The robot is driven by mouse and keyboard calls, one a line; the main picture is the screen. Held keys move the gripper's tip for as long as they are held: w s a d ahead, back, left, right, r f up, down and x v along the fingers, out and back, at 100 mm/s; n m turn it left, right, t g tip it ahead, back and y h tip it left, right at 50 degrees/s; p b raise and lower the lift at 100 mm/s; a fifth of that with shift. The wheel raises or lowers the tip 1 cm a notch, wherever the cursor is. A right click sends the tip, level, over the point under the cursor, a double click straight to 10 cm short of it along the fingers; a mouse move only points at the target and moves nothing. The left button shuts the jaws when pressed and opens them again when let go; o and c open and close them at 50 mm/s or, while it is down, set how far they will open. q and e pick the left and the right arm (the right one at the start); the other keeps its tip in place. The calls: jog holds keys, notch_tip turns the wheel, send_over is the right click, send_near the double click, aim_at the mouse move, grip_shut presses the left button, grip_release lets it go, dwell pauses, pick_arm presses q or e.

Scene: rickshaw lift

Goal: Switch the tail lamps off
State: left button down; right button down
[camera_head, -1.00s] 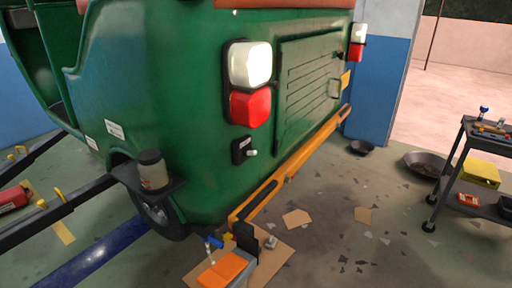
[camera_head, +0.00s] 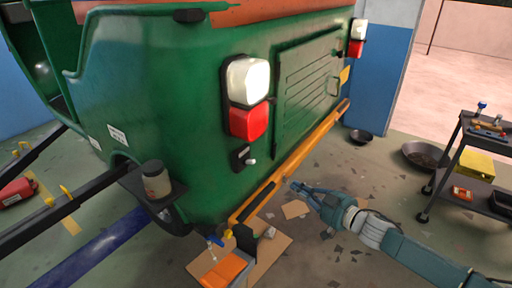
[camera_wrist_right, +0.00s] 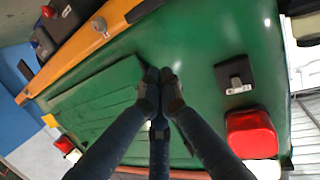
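The green rickshaw's rear panel (camera_head: 205,130) carries a near tail lamp (camera_head: 249,122) with a white upper lens and bright red lower lens. A far tail lamp (camera_head: 356,47) is at the panel's other end. I cannot tell for sure whether they glow. Below the near lamp is a black switch plate (camera_head: 239,157) with a small pale-tipped lever (camera_head: 251,161). The plate also shows in the right wrist view (camera_wrist_right: 235,74), right of the fingers. My right gripper (camera_head: 292,184) is shut and empty, right of the switch and apart from it. My left gripper is out of view.
An orange bumper (camera_head: 300,150) runs along the panel's lower edge. A shelf with a jar (camera_head: 156,180) juts out at left. An orange box (camera_head: 222,272) stands on the floor below. A tool cart (camera_head: 485,140) stands at right.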

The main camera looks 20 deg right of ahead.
jog(key=s+a+r+n+y+p, duration=0.1)
jog(key=a+r, duration=0.3)
jog(key=r, duration=0.4)
jog(key=s+a+r+n+g+y+p, duration=0.1)
jog(key=a+r+y, duration=0.3)
jog(key=r, duration=0.5)
jog(key=shift+s+n, duration=0.5)
jog(key=shift+s, duration=0.1)
jog(key=shift+w, duration=0.15)
jog(key=p, duration=0.4)
send_over(252, 161)
jog(key=f, duration=0.2)
jog(key=s+f, duration=0.1)
jog(key=f, duration=0.1)
jog(key=shift+d, duration=0.4)
jog(key=shift+f, duration=0.1)
